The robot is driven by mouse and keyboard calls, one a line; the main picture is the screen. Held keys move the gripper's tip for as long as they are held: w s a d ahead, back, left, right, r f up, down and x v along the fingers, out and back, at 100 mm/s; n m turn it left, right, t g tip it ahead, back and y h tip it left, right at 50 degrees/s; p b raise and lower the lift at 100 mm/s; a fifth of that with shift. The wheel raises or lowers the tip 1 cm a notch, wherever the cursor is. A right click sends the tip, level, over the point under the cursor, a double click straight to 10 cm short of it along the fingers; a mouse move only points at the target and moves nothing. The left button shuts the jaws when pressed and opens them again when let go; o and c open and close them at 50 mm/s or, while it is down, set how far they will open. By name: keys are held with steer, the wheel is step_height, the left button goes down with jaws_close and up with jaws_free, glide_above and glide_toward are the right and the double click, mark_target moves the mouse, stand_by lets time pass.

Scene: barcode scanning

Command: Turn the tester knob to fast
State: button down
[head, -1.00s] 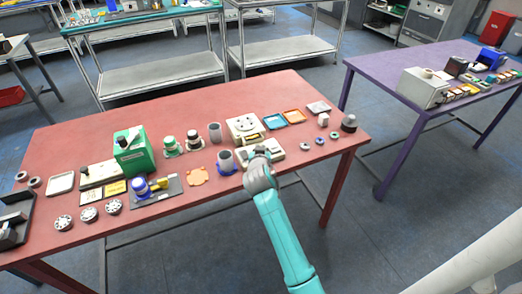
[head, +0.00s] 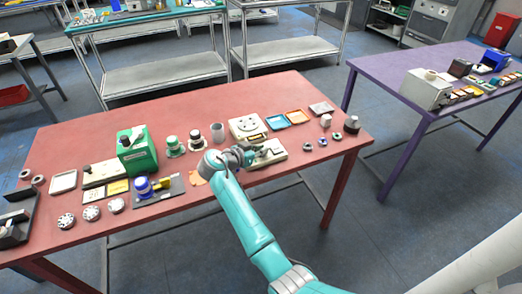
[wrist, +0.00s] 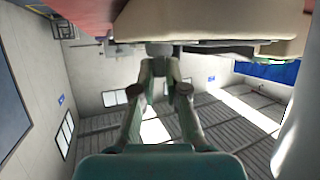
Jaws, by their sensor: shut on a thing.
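The tester, a low cream box (head: 270,156), sits near the front edge of the red table in the head view. In the wrist view its cream body (wrist: 215,22) fills the top of the picture. My gripper (head: 257,150) reaches in from the left, lying almost flat over the tester's left part. In the wrist view my gripper (wrist: 160,62) has its fingertips close together at a small grey piece (wrist: 160,48) against the tester, which looks like the knob. The knob's markings and pointer are hidden, so its setting cannot be read.
A cream unit with black dots (head: 246,127) stands just behind the tester. Blue and orange trays (head: 278,122) lie behind right. Small rings (head: 322,142) and a dark knob-like part (head: 351,124) are to the right. A green box (head: 137,150) stands left. My arm hides part of an orange piece.

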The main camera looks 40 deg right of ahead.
steer(key=shift+f, duration=0.15)
stand_by(0.4)
steer(key=c, duration=1.2)
jaws_free()
steer(key=v, duration=1.2)
steer(key=shift+w, duration=0.25)
